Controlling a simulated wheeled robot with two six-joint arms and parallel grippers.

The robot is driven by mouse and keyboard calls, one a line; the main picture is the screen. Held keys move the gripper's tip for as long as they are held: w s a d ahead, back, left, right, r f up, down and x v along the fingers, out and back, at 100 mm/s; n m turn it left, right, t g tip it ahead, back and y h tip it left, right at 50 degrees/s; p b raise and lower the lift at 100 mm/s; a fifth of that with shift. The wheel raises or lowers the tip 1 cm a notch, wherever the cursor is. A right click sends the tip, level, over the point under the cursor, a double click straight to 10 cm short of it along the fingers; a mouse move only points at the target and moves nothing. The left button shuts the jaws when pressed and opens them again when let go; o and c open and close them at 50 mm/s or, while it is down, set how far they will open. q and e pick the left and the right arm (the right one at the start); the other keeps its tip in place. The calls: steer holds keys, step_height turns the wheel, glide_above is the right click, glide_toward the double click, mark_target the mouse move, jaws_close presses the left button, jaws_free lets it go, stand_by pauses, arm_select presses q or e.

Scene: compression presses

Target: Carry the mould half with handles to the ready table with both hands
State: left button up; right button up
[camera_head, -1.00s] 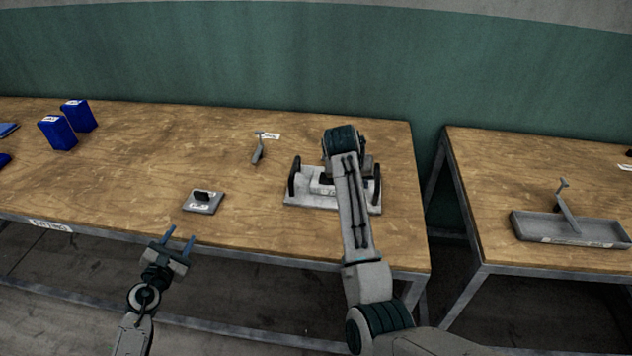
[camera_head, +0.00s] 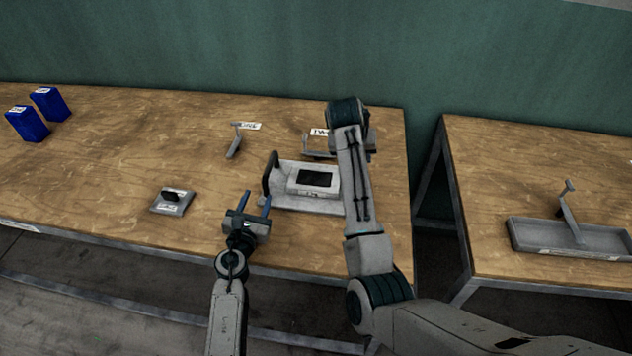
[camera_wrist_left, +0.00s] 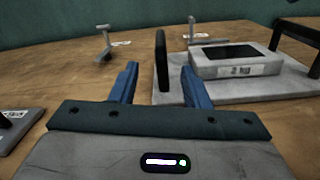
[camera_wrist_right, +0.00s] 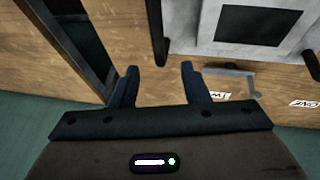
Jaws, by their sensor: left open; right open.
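The mould half (camera_head: 278,201) is a grey plate with a raised block and dark recess, lying flat on the left table. Its black left handle (camera_head: 268,176) stands upright; in the head view my right arm hides its other handle. The left wrist view shows both handles, the near one (camera_wrist_left: 161,62) lined up between my open left fingers. My left gripper (camera_head: 257,199) is empty at the plate's left front corner. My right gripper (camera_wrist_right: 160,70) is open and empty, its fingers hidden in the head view. A black handle (camera_wrist_right: 156,32) lies beyond its fingertips, apart from them.
A second table (camera_head: 500,185) stands across a gap on the right, bearing a grey tray (camera_head: 535,240) with a lever-like part. A small handled plate (camera_head: 172,203), a grey bracket (camera_head: 234,145) and blue boxes (camera_head: 27,123) are on the left table. A "TWO" card lies behind the mould.

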mark_target(265, 177)
arm_select(q)
steer(key=shift+s+a, duration=0.1)
steer(key=x, duration=1.1)
steer(key=shift+d+f, duration=0.1)
steer(key=shift+d, duration=0.15)
arm_select(e)
steer(key=x, duration=1.1)
steer(key=shift+d, duration=0.2)
arm_select(q)
jaws_close()
arm_select(e)
jaws_close()
arm_select(q)
steer(key=shift+a, duration=0.1)
arm_select(e)
steer(key=shift+w+d+r, duration=0.1)
